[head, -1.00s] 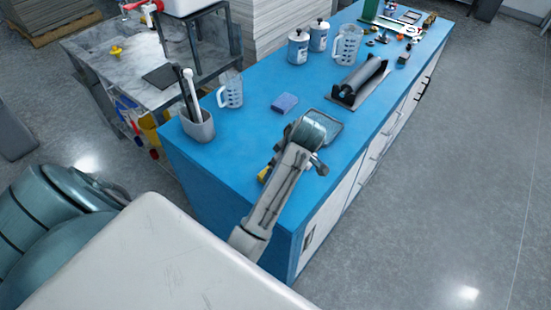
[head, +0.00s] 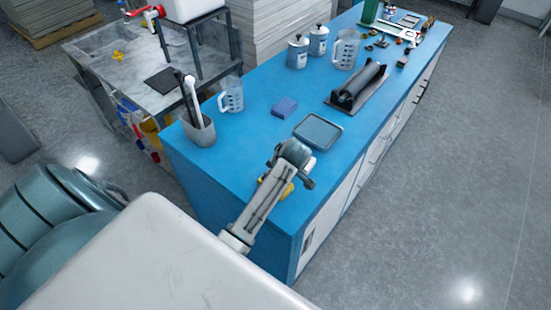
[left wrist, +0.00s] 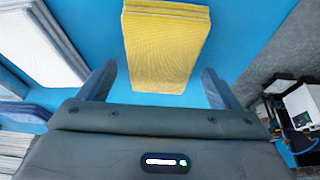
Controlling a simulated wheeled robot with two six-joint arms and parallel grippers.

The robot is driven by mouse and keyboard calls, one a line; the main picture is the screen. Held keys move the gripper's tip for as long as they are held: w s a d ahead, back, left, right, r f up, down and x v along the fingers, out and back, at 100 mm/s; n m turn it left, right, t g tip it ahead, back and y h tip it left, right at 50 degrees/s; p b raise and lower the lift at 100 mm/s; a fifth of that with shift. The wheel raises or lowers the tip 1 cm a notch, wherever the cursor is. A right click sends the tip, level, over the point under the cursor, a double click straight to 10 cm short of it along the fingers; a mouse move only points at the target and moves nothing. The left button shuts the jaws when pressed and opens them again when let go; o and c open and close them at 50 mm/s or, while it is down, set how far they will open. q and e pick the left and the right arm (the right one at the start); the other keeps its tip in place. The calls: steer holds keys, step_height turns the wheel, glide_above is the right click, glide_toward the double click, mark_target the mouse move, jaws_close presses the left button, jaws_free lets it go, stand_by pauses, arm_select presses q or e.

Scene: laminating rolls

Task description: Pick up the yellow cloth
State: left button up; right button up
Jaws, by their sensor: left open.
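The yellow cloth (left wrist: 165,45) lies folded in a stack on the blue counter, in the upper middle of the left wrist view. In the head view only yellow edges of the cloth (head: 287,190) show around my left arm. My left gripper (left wrist: 158,72) is open, its two fingers spread to either side of the cloth's near end, with blue counter visible between each finger and the cloth. In the head view my left gripper (head: 290,165) is over the counter's near end; its fingers are mostly hidden there. My right gripper is not in view.
A grey tray (head: 318,132) and a blue sponge (head: 284,107) lie beyond my gripper. A grey holder with tools (head: 198,131) and a measuring jug (head: 231,96) stand at the left edge. A black roller (head: 360,86) lies farther back. The counter (head: 235,160) is clear left of the gripper.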

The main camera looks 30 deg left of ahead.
arm_select(q)
steer(key=shift+f, duration=0.2)
steer(key=shift+c, duration=0.4)
steer(key=c, duration=1)
